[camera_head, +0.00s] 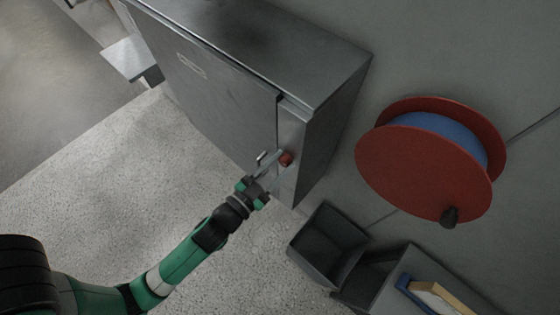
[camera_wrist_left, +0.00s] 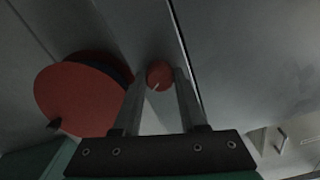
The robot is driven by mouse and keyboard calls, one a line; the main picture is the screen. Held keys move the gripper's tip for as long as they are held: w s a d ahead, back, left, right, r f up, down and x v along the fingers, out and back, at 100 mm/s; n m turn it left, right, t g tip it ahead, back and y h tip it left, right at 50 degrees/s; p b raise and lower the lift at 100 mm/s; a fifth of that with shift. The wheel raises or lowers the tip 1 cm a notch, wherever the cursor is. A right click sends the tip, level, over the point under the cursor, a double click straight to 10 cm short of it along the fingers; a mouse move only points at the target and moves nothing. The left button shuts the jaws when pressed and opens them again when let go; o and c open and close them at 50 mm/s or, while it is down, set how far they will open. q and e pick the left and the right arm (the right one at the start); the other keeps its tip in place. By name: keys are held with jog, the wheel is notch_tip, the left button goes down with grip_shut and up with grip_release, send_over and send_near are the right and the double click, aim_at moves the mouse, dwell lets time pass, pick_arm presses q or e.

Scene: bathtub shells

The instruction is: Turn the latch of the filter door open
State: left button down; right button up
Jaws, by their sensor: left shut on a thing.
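The filter door (camera_head: 215,95) is the front of a grey metal cabinet (camera_head: 270,50). The latch is a red round knob (camera_head: 286,158) near the door's right edge; it also shows in the left wrist view (camera_wrist_left: 160,75). My left gripper (camera_head: 272,162) reaches up to the latch from the lower left. In the left wrist view its two fingers (camera_wrist_left: 161,92) lie on either side of the red knob, shut on it. The door looks closed against the cabinet. The latch's exact turn angle cannot be told. My right gripper is not in view.
A red hose reel (camera_head: 425,165) with blue hose is on the wall right of the cabinet. Dark open bins (camera_head: 328,243) stand below it. A tray with a blue-edged item (camera_head: 435,295) is at the lower right. The speckled floor left of my arm is clear.

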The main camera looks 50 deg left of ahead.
pick_arm(q)
jog(key=m+p, duration=0.1)
jog(key=m, duration=0.2)
jog(key=shift+r+m, duration=0.1)
jog(key=shift+m, duration=1.8)
jog(key=shift+c, duration=2.2)
grip_release()
jog(key=shift+s, duration=0.1)
